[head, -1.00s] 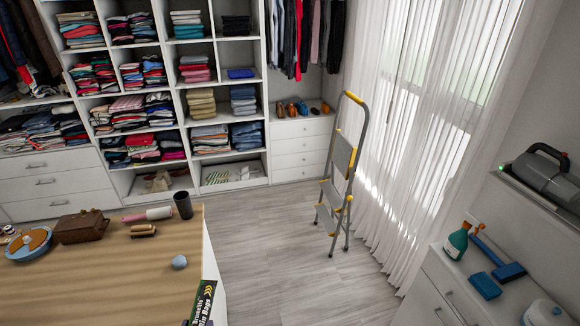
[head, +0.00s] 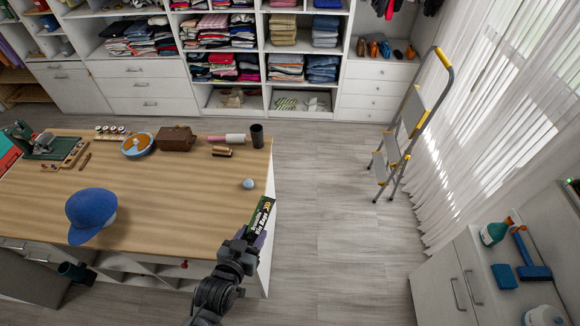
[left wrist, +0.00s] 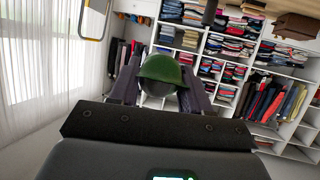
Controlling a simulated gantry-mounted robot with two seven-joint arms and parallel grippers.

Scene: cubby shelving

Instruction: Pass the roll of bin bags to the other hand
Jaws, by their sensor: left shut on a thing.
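The roll of bin bags (head: 263,214) has a black and green printed wrap with "Bin Bags" lettering. In the head view it is by the table's right edge, held up at a tilt. My left gripper (head: 253,237) is shut on its lower part. In the left wrist view, the green and dark end of the roll (left wrist: 160,68) shows between the two fingers of my left gripper (left wrist: 160,90). The fingers hide part of the roll. My right gripper is in neither view.
The wooden table (head: 170,195) carries a blue cap (head: 92,212), a pale blue ball (head: 248,183), a brush, a lint roller, a dark cup (head: 257,134) and a brown box. A stepladder (head: 410,125) stands to the right. The floor between is clear.

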